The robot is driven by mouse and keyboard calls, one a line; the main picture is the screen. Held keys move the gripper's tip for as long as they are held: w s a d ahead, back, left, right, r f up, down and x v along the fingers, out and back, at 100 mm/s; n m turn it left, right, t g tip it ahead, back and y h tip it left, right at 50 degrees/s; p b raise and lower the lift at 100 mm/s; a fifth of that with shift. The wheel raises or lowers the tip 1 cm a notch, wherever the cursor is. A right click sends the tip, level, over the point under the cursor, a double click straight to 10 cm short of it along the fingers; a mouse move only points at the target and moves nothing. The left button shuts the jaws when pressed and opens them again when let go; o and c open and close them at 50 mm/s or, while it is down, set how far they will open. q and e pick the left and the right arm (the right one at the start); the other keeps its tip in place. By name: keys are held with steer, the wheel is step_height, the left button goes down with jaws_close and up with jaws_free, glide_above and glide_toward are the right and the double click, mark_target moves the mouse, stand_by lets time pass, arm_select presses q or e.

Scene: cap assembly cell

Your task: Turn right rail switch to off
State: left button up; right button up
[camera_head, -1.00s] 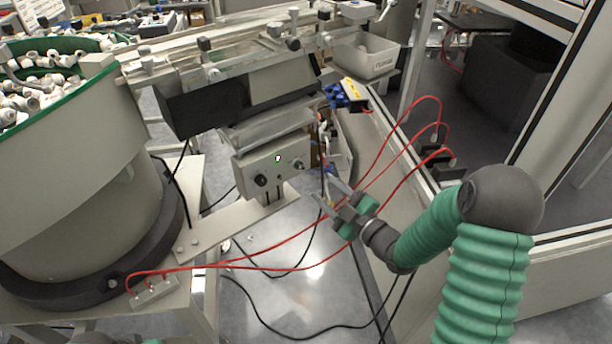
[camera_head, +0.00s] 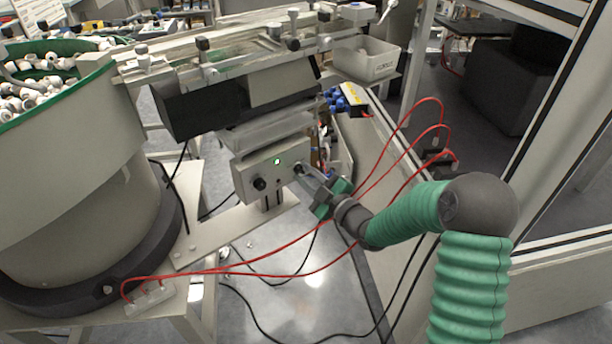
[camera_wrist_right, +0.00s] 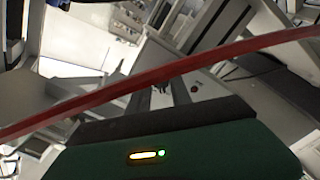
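A pale control box (camera_head: 272,172) hangs under the rail in the head view. Its front has a lit green light (camera_head: 277,161), a black knob (camera_head: 259,183) at the left and the right rail switch (camera_head: 298,167) at the right end. My right gripper (camera_head: 302,175) reaches in from the right with its fingertips at that switch, partly covering it. I cannot tell whether they touch it or how far they are apart. My left gripper is not in view.
Red cables (camera_head: 398,137) arch just right of my right gripper, and one crosses the wrist view (camera_wrist_right: 165,72). A bowl feeder (camera_head: 75,165) with white caps stands at the left. A grey bin (camera_head: 366,62) sits at the rail's right end. Black cables hang below.

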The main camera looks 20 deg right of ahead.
jaws_close()
steer(key=shift+a+f+m+p, duration=0.1)
steer(key=shift+m+p, duration=1.45)
steer(key=shift+m, duration=0.65)
steer(key=shift+a+f+m+p, duration=0.1)
steer(key=shift+m+p, duration=1.45)
steer(key=shift+m, duration=0.65)
steer(key=o, duration=0.8)
jaws_free()
steer(key=shift+r, duration=0.1)
steer(key=shift+o, duration=0.2)
steer(key=p+v, duration=0.2)
steer(key=v, duration=1)
